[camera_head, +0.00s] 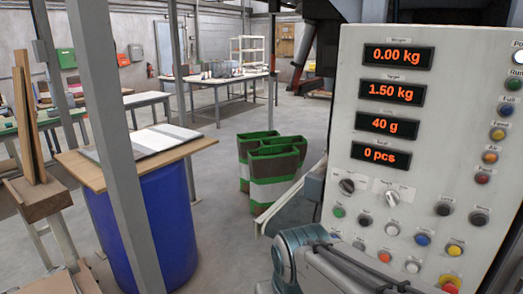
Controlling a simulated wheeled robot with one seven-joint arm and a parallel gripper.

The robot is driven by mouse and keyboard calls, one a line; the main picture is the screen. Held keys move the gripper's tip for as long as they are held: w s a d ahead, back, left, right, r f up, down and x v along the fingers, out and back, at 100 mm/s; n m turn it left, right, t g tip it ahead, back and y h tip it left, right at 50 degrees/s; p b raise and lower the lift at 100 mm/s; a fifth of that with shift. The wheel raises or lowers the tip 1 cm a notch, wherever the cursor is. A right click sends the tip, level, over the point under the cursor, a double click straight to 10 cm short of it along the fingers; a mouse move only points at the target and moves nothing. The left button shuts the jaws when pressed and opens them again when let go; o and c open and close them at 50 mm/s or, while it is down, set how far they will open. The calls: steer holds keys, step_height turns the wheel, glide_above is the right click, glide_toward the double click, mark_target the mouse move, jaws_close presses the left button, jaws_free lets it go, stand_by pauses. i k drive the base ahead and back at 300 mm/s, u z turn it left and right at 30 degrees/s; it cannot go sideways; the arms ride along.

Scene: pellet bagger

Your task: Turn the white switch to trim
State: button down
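The white switch (393,198) is a small pale rotary knob on a light label plate, on the grey control panel (440,140) at the right. Its pointer looks tilted, but the label text is too small to read, so I cannot tell its setting. A darker rotary knob (346,186) sits to its left. My arm shows at the bottom, in front of the panel's lower part and below the switch. My gripper's fingers are not in view. Nothing is seen touching the white switch.
Red displays (398,56) read 0.00 kg, 1.50 kg, 40 g and 0 pcs. Coloured push buttons surround the knobs, with a red-and-yellow button (450,283) low down. A blue drum (150,225) with a board on top and green-topped bags (270,168) stand left.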

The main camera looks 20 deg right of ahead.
mark_target(391, 197)
steer(key=u, duration=0.5)
steer(key=k, duration=0.35)
steer(key=z, duration=2.6)
